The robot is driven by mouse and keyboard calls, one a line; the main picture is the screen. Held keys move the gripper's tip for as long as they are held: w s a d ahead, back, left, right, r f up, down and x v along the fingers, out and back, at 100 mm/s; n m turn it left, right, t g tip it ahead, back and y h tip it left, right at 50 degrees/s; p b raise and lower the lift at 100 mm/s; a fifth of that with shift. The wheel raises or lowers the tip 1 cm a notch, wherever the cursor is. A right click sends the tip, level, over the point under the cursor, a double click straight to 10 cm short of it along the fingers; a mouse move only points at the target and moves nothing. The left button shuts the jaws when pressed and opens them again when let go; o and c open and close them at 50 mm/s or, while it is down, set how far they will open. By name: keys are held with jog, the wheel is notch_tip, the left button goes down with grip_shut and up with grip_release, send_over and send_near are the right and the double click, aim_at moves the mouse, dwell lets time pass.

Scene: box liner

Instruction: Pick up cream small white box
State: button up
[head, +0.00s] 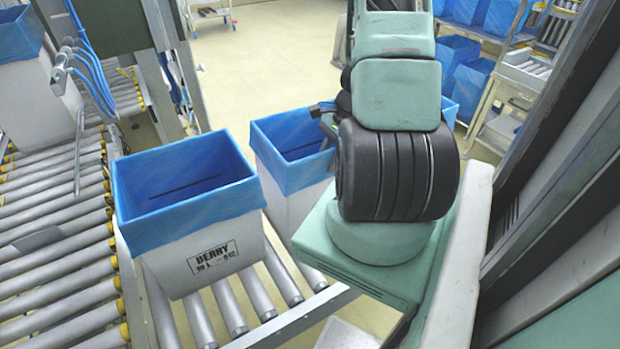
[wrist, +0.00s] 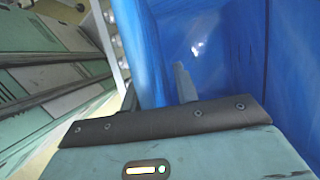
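A cream-white box (head: 205,262) with a blue liner and a dark printed label stands upright on rollers in the head view. A second pale box (head: 280,200) with a blue liner stands behind it to the right, partly hidden by my arm. In the wrist view, a blue-lined wall (wrist: 148,60) runs down toward my gripper (wrist: 160,90). I cannot tell whether the fingers touch the wall. My gripper is largely hidden behind my arm in the head view.
A roller conveyor (head: 55,230) runs along the left, with another blue-lined box (head: 35,95) at its back left. Blue hoses hang from a frame near it. Shelves with blue-lined boxes (head: 460,75) stand at the back right. Pale floor is open at the back middle.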

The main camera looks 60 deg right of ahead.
dwell(0.3)
grip_shut()
dwell(1.3)
